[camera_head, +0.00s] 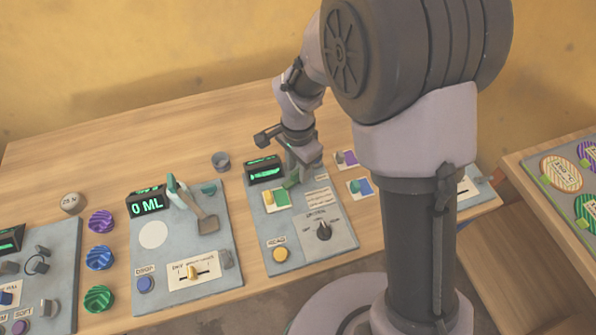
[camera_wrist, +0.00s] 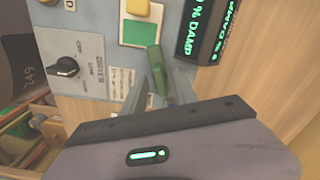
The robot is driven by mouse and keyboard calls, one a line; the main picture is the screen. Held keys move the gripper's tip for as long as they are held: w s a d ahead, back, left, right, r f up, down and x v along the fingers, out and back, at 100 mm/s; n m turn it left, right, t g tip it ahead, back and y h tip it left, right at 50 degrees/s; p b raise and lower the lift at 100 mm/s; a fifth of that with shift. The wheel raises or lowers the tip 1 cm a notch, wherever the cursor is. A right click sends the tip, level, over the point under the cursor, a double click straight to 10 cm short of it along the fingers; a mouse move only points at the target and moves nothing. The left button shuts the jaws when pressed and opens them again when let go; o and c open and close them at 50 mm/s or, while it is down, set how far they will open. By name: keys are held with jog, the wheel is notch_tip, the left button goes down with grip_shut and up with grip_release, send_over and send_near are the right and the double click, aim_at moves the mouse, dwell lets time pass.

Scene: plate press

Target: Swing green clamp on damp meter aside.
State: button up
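The damp meter (camera_head: 330,238) is a blue-grey panel in the middle of the table; in the wrist view its dark display (camera_wrist: 207,30) reads "0% DAMP" in green.
To the left stands a panel (camera_head: 220,262) with a "0 ML" display and a raised lever (camera_head: 205,220). A grey cup (camera_head: 221,161) and small coloured cards (camera_head: 361,187) lie near the meter. Several striped knobs (camera_head: 99,258) are further left. Bare wood lies behind the meter.

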jog(key=shift+f, duration=0.3)
jog(key=shift+c, duration=0.2)
grip_shut()
